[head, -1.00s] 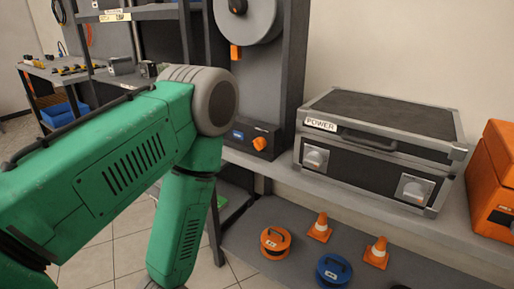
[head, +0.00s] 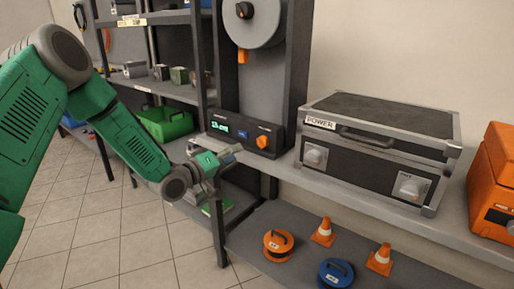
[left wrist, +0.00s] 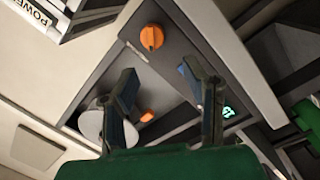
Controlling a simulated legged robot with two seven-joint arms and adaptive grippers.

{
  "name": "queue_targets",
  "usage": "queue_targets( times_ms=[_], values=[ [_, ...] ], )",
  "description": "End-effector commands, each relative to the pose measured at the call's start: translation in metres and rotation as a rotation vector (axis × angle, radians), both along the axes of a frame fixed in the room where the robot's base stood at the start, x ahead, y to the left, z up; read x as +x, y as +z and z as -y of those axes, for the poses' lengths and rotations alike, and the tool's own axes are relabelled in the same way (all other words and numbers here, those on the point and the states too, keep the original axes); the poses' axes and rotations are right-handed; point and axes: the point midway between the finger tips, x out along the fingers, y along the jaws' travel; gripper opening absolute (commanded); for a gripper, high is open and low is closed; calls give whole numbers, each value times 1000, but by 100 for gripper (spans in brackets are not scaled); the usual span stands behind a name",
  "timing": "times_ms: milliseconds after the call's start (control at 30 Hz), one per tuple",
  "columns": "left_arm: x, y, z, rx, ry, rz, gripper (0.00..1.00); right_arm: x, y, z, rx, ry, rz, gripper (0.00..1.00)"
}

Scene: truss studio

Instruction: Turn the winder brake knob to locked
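The winder is a grey upright frame (head: 273,85) with a large grey reel (head: 254,24). At its foot is a dark control box (head: 232,125) with a lit green display, a blue patch and an orange knob (head: 262,142). The knob also shows in the left wrist view (left wrist: 152,37), just beyond my fingertips and nearer the left one. I cannot read its marks. My left gripper (head: 233,153) is in front of and left of the knob, apart from it. In the left wrist view its two fingers (left wrist: 160,66) are spread and empty. My right gripper is out of view.
A POWER case (head: 375,140) stands on the bench right of the winder, with an orange case (head: 496,180) beyond. Cones and cable reels (head: 277,245) sit on the lower shelf. A shelf rack with a green bin (head: 165,122) stands left. Tiled floor (head: 105,240) is open.

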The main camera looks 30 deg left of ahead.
Motion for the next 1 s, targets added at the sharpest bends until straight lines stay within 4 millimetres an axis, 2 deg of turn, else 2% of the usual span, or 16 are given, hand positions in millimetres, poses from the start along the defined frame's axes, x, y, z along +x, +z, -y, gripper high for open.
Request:
queue_targets(
  times_ms=[200,400,600,900,967,1000],
  values=[
    [48,0,14,5,-4,3,40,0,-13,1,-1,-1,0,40],
    [80,-2,16,0,-2,0,40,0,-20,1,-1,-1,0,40],
    [94,-1,19,-2,-1,0,40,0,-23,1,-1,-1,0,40],
    [96,1,21,0,-2,-1,40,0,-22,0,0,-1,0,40],
    [96,1,21,1,-2,-1,19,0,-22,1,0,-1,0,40],
    [96,1,21,1,-2,-1,5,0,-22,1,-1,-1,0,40]
  ],
)
